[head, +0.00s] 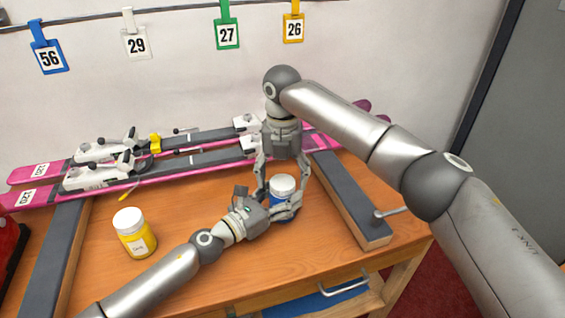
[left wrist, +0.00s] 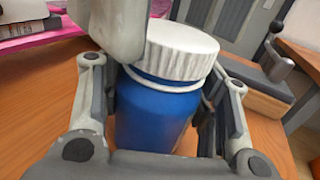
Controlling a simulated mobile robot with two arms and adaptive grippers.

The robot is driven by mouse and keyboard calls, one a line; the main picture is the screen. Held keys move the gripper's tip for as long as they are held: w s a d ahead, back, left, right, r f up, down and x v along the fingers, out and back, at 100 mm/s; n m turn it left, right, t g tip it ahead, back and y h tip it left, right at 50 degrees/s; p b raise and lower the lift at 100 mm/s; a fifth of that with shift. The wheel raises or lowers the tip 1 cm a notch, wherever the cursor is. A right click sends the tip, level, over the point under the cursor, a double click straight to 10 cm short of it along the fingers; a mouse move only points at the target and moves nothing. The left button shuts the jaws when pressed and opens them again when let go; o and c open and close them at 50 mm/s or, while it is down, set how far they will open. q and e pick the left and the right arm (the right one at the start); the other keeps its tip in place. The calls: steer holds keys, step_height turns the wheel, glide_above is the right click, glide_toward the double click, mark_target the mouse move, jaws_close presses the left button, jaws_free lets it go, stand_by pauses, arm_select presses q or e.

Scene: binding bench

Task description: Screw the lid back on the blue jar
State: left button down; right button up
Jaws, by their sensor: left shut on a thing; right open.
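The blue jar (head: 278,201) stands upright on the wooden bench. My left gripper (head: 284,208) is shut around its body from the left; the jar also fills the middle of the left wrist view (left wrist: 155,115). The white ribbed lid (head: 283,184) sits on top of the jar, and in the left wrist view (left wrist: 182,50) a blue band shows below its edge. How far it is threaded I cannot tell. My right gripper (head: 282,185) points down from above, open, its fingers on either side of the lid. One of its fingers partly hides the lid in the left wrist view.
A yellow jar (head: 135,240) with a white lid stands at the left. Pink skis (head: 200,155) with bindings lie across the back. Dark-topped supports (head: 350,200) flank the work area, the right one with a lever (head: 390,214). Open wood lies between the jars.

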steer(key=shift+f, duration=0.5)
steer(key=c, duration=1.1)
steer(key=m, duration=2.9)
steer(key=shift+m, duration=0.3)
